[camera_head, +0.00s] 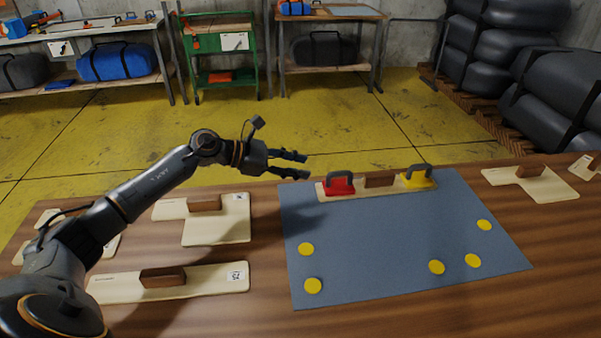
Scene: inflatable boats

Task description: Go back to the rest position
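My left arm reaches in from the left over the wooden table. Its gripper (296,165) is held in the air near the table's far edge, to the left of the red-handled tool. Its fingers are apart and nothing shows between them. My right gripper is out of view. A blue-grey mat (390,244) lies on the table with several yellow discs (437,267) on it. At its far edge lies a pale board (330,192) with a brown block (380,180). A red tool (340,184) with a dark handle and a yellow one (418,180) stand on this board.
Pale wooden templates with brown grips lie left of the mat (215,231), at the front left (210,281) and at the right (545,188). Behind the table are a yellow floor (330,120), a green cart (222,54), workbenches and stacked dark rolls (490,45).

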